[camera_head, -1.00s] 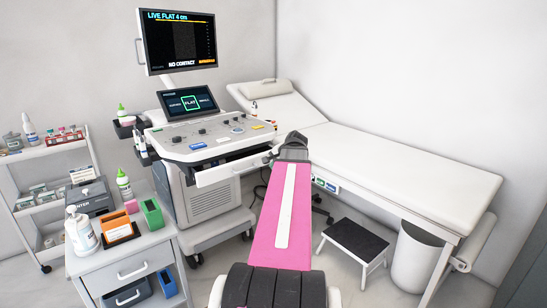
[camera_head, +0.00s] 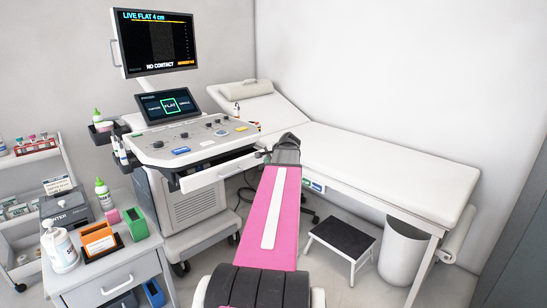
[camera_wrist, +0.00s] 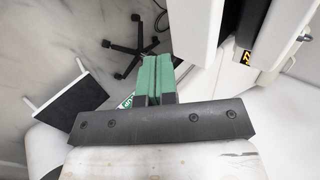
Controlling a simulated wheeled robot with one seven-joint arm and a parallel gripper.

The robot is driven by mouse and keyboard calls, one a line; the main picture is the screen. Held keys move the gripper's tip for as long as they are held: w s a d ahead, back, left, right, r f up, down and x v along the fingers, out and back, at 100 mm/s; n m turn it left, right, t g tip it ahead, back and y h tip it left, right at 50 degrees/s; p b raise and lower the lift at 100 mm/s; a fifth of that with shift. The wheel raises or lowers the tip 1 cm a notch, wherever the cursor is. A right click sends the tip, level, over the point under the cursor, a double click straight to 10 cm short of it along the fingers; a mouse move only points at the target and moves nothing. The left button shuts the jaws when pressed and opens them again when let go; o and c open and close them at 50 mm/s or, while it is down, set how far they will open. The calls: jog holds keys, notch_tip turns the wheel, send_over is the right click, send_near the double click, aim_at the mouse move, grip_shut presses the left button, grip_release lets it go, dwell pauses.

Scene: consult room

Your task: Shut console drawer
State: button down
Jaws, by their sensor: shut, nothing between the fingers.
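The ultrasound console (camera_head: 165,150) stands left of centre in the head view. Its white drawer (camera_head: 218,174) is pulled out below the control panel, with a dark gap showing behind its front and a handle on the front. My arm reaches forward from the bottom of the head view, and its wrist is just right of the drawer's right end. In the wrist view my gripper (camera_wrist: 153,62) has its green fingers together, with nothing between them. White panels with a dark gap (camera_wrist: 232,25) are right of the fingers, apart from them in the picture; I cannot tell which part is the drawer.
The exam bed (camera_head: 385,165) is behind and right of my arm. A step stool (camera_head: 341,238) and a white bin (camera_head: 402,255) stand on the floor at right. A cart (camera_head: 110,270) with bottles and boxes is at front left.

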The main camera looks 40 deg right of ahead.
aim_at(257, 161)
jog(key=w, duration=0.2)
jog(key=w+f, duration=0.1)
jog(key=shift+w+a, duration=0.1)
jog(key=shift+w, duration=0.3)
jog(key=shift+w+a, duration=0.15)
jog(key=shift+w, duration=0.5)
